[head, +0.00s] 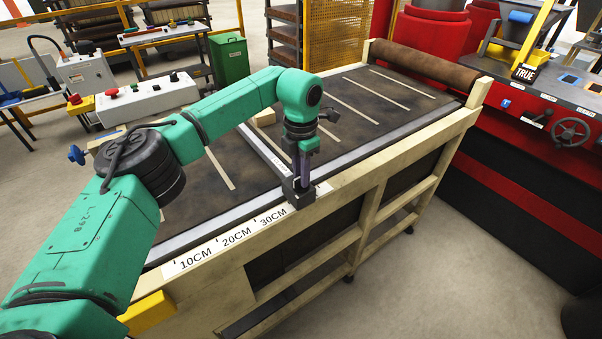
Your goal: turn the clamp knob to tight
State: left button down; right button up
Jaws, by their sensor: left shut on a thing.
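My left gripper (302,178) points down at the near edge of the brown table (370,110), just past the 30CM mark of the ruler strip (236,236). It is shut on the clamp knob, a small dark piece (298,195) on the near rail. The fingers cover much of the knob, so its turn position cannot be told. A grey metal bar (262,148) runs from the clamp across the table. My right gripper is not in view.
A small wooden block (264,118) lies on the table behind my arm. A red machine (540,130) with a handwheel (571,132) is at the right. The floor in front of the table is clear.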

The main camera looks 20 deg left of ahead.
pick_arm(q)
jog(key=shift+r+m, duration=0.1)
jog(key=shift+m, duration=0.2)
jog(key=c, duration=0.8)
grip_release()
jog(key=shift+o, duration=0.2)
notch_tip(320, 180, up, 7)
jog(key=shift+w+r+b, duration=0.1)
jog(key=shift+r+b, duration=0.05)
jog(key=shift+b, duration=0.8)
notch_tip(320, 180, up, 7)
